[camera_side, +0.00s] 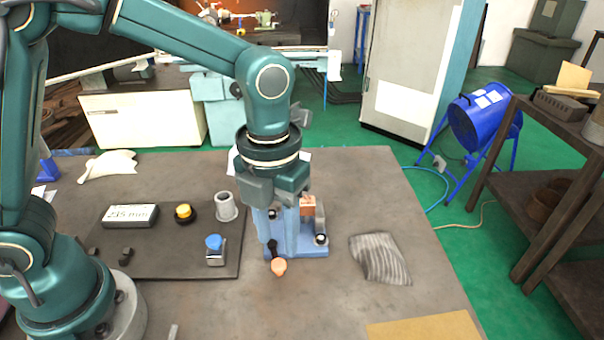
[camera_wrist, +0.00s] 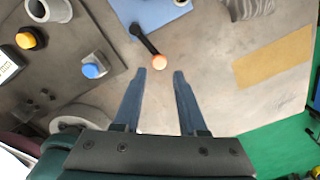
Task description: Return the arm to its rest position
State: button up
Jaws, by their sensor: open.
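My gripper (camera_wrist: 160,73) is open and empty; the wrist view shows its two dark blue fingers apart with bare table between them. In the side view my gripper (camera_side: 284,250) points down in front of the blue chuck fixture (camera_side: 318,249) and hides part of it. The fixture's black lever with an orange knob (camera_side: 279,267) sticks out toward the front. In the wrist view the knob (camera_wrist: 159,62) lies just beyond the fingertips, and a corner of the blue base (camera_wrist: 150,14) shows. Whether the fingers touch anything is hard to tell from the side.
A dark board on the left carries a display box (camera_side: 130,215), a yellow button (camera_side: 184,212), a grey cup (camera_side: 226,206) and a blue-topped block (camera_side: 215,249). A striped grey cloth (camera_side: 380,258) lies right of the fixture. A tan sheet (camera_side: 425,328) lies at the front edge.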

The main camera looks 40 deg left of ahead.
jog(key=shift+r, duration=0.15)
jog(key=s+a+r+n+t, duration=0.2)
jog(key=a+r+n+t, duration=0.2)
jog(key=a+r+n, duration=0.35)
jog(key=s+a+n, duration=0.1)
jog(key=s+n, duration=0.2)
jog(key=n, duration=1)
jog(key=s+a+n+t, duration=0.1)
jog(key=s+n, duration=0.2)
jog(key=n, duration=1)
jog(key=shift+s+f+t, duration=0.3)
jog(key=shift+f, duration=0.05)
